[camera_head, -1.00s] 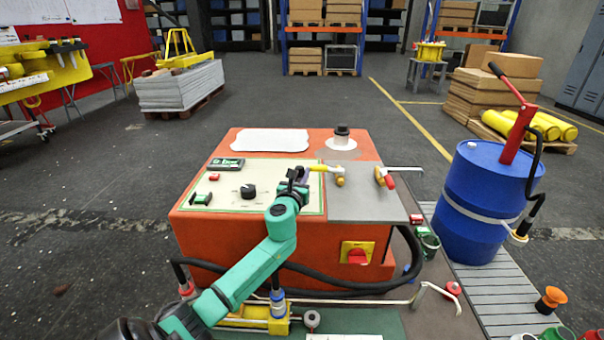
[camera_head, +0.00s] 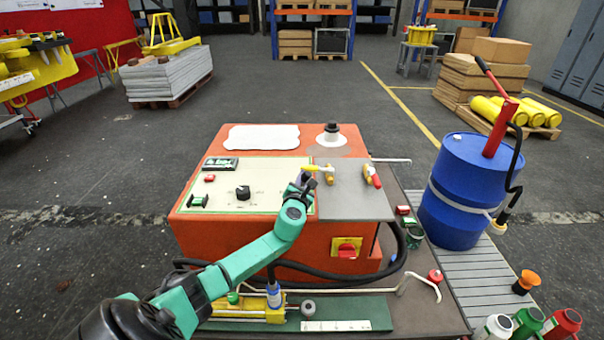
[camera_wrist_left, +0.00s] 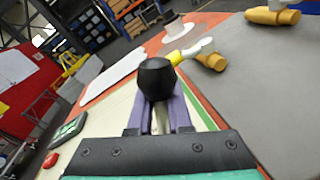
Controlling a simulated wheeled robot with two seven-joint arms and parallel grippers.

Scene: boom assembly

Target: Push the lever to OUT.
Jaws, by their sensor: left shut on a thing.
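The lever's black knob (camera_wrist_left: 157,78) shows large in the left wrist view, right at the tips of my left gripper. My left gripper (camera_wrist_left: 160,108) has purple fingers that are shut on the lever just below the knob. In the head view my left gripper (camera_head: 303,185) sits at the right edge of the cream panel (camera_head: 270,172) on the orange console (camera_head: 200,240); the lever is mostly hidden there. Any OUT marking is too small to read. My right gripper is not in view.
A black dial (camera_head: 243,193) and a green switch (camera_head: 198,201) are on the panel. A blue drum (camera_head: 462,190) stands at the right.

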